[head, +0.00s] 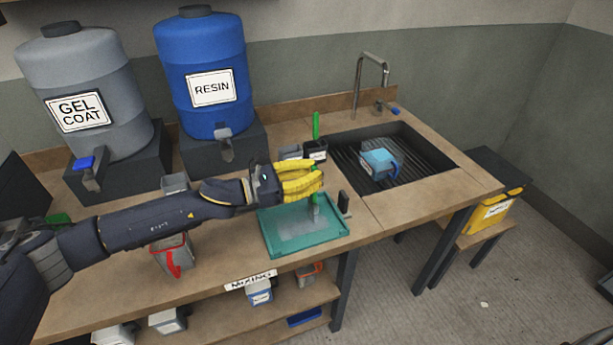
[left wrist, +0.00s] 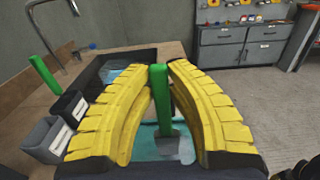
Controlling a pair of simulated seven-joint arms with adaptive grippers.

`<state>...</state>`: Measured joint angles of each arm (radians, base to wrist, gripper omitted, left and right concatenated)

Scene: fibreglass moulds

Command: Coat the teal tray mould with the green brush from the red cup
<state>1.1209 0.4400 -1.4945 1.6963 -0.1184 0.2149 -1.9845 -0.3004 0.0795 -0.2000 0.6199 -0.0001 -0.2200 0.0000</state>
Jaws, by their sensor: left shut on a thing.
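My left gripper (head: 318,180) has yellow fingers, closed around the green handle of a brush (head: 314,208). The brush points down over the teal tray mould (head: 268,246), near its far right part. The brush's lower end seems to reach the tray floor, but contact is hard to tell. A greyish patch shows on the tray floor. In the left wrist view the green handle (left wrist: 158,90) stands between the yellow fingers (left wrist: 162,75), with teal tray (left wrist: 150,150) below. A grey cup with a red handle (head: 172,258) stands left of the tray, partly behind my left arm.
Another green handle (head: 316,126) stands up at a dark container (head: 316,151) behind the tray. The sink (head: 430,155) holds a blue-handled jug (head: 379,163). Gel coat (head: 85,85) and resin (head: 205,60) drums stand at the back left. A small dark upright block (head: 344,202) is by the tray's right edge.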

